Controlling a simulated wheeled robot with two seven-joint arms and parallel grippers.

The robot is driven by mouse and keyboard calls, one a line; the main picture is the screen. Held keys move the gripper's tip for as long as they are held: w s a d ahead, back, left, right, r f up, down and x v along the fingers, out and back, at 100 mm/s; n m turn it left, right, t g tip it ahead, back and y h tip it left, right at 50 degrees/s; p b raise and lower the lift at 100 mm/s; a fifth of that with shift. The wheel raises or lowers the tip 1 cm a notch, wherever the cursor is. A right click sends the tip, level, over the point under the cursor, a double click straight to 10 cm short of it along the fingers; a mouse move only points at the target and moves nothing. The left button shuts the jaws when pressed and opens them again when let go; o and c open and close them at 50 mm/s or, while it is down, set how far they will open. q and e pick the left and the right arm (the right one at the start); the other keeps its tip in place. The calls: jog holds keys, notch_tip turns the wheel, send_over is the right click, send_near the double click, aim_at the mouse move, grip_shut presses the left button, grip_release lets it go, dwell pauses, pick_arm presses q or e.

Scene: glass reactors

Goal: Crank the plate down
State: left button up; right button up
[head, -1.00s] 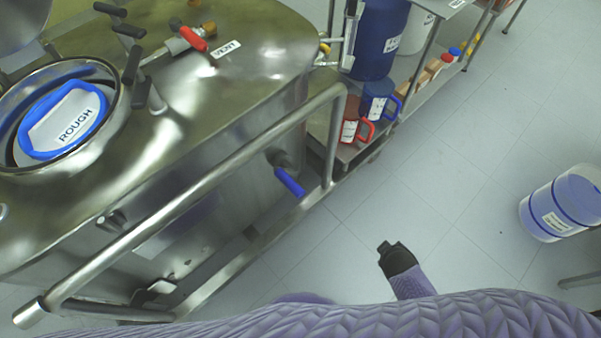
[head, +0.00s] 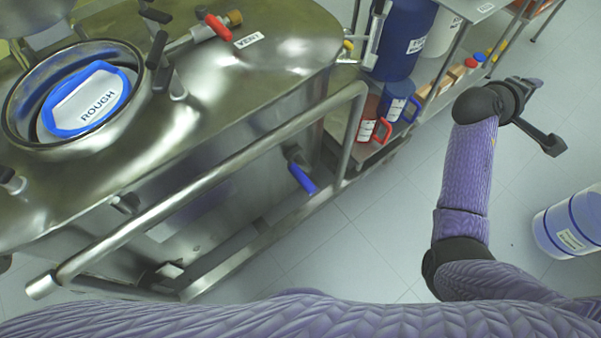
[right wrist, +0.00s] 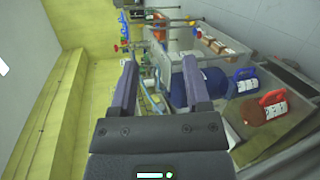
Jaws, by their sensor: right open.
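No crank and no plate can be made out with certainty in either view. A large steel vessel (head: 225,85) fills the left of the head view, with an open round port (head: 20,125) on its top. A blue-rimmed white item marked ROUGH (head: 92,100) sits in that port. My right gripper (right wrist: 160,62) is open and empty in the right wrist view, its two fingers apart. In the head view my right arm stands over the floor at the right, with the gripper (head: 535,84) at its far end, clear of the vessel. My left gripper is out of view.
A steel rail (head: 215,180) runs along the vessel's near side, with a blue-handled valve (head: 302,178) below. A shelf rack beyond holds a blue drum (head: 402,40) and red and blue jugs (head: 397,104).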

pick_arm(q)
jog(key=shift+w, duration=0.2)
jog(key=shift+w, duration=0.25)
pick_arm(e)
jog(key=shift+o, duration=0.3)
